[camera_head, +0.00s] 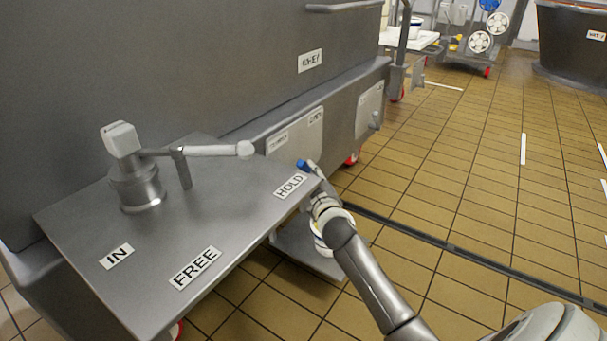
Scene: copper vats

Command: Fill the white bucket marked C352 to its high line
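My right arm comes in from the lower right. My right gripper (316,186) is at the right edge of the steel plate, beside the HOLD label (290,185). A small blue-ended part (302,165) shows at its tip; I cannot tell whether the gripper touches or holds it. A white round thing (322,240), perhaps the bucket, shows partly behind my arm, above a low steel shelf (290,245). No C352 mark or high line is readable. A lever (215,151) on a steel post (137,185) stands on the plate. My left gripper is not in view.
The plate (235,195) also bears IN and FREE labels. Behind it stands a large grey vat (190,60) marked WHEY. A white table (425,40) with a white vessel (415,27) stands at the back. The tiled floor (450,150) at right is largely clear.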

